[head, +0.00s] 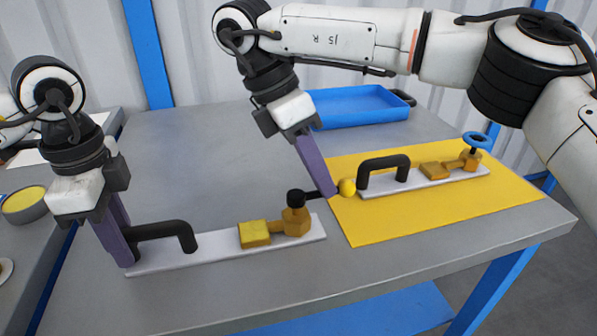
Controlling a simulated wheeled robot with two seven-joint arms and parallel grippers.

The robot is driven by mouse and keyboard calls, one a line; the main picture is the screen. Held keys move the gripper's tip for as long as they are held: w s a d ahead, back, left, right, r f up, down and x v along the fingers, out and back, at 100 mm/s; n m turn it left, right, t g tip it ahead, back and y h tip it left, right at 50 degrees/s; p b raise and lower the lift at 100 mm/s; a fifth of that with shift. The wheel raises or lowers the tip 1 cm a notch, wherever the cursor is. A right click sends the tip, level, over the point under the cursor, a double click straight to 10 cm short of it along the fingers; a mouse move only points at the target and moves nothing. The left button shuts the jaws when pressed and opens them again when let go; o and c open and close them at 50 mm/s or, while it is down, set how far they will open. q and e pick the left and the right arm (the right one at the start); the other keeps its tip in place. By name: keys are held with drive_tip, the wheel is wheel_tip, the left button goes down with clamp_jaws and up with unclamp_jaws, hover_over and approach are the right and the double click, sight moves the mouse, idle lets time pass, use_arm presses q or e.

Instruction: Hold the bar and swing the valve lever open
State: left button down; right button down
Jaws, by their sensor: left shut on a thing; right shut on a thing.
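The near fixture is a pale board (200,259) with a black bar (172,225), a yellow block (254,235) and a brass valve (296,219) with a black cap. A dark valve lever (313,194) runs right from the cap, roughly along the board, to a yellow knob (347,187). My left gripper (127,258) is shut on the bar at its left end; its fingers hide that end. My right gripper (328,192) is shut on the lever just short of the knob, and its fingers cover part of the lever.
A second board (432,184) with a black bar (383,168), a brass valve and a blue handwheel (477,140) lies on a yellow mat (440,217), close to the knob. A blue tray (357,106) stands behind. The grey table (190,140) is clear behind the near board.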

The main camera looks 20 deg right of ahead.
drive_tip(key=shift+m, duration=0.3)
drive_tip(key=c, duration=1.8)
unclamp_jaws()
drive_tip(key=v, duration=0.7)
drive_tip(key=shift+a+r, duration=0.15)
drive_tip(key=shift+r, duration=0.2)
use_arm(q)
drive_tip(key=c, duration=1.5)
unclamp_jaws()
drive_tip(key=shift+r, duration=0.1)
